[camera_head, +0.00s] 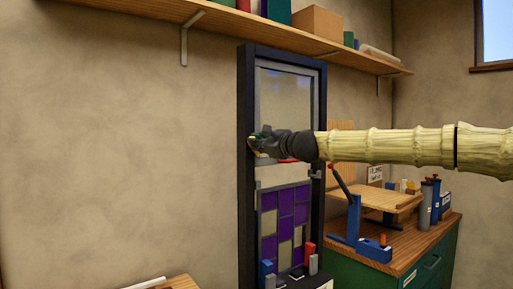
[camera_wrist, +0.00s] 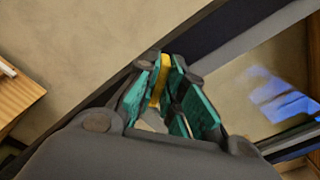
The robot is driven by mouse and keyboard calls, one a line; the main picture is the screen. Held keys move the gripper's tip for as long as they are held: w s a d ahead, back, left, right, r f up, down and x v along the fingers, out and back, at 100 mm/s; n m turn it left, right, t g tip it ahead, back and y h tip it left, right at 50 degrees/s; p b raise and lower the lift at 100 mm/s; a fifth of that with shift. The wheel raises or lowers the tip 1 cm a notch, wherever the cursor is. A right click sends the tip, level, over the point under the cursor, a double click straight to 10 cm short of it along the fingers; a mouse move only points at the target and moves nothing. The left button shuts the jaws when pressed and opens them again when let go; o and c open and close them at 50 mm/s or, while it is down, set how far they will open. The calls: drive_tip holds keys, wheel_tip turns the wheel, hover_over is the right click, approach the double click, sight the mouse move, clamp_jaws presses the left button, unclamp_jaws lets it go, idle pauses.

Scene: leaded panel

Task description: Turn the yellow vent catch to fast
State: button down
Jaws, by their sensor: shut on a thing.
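The yellow vent catch (camera_wrist: 159,82) shows in the wrist view between the green pads of my gripper (camera_wrist: 170,95), which is shut on it. In the head view my gripper (camera_head: 257,142) reaches in from the right to the left side of the dark-framed leaded panel (camera_head: 247,200). Only a small yellow spot of the catch (camera_head: 253,138) shows there, and the fingers cover the rest. How far the catch is turned cannot be told.
A wooden shelf (camera_head: 240,27) with boxes runs above the panel. A green cabinet (camera_head: 432,270) with a blue lever tool (camera_head: 358,230) and dark bottles stands at the right. Small red, blue and grey blocks stand before the panel's foot. The wall at left is bare.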

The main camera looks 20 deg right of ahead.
drive_tip(key=n+b, duration=0.1)
drive_tip(key=n, duration=0.2)
drive_tip(key=n+b, duration=0.2)
drive_tip(key=n, duration=0.2)
drive_tip(key=f+n+b, duration=0.1)
drive_tip(key=n, duration=0.2)
drive_tip(key=shift+a, duration=0.15)
drive_tip(key=shift+n, duration=0.4)
drive_tip(key=c, duration=1.5)
unclamp_jaws()
drive_tip(key=shift+s+r, duration=0.1)
drive_tip(key=shift+r, duration=0.1)
drive_tip(key=shift+v, duration=6.05)
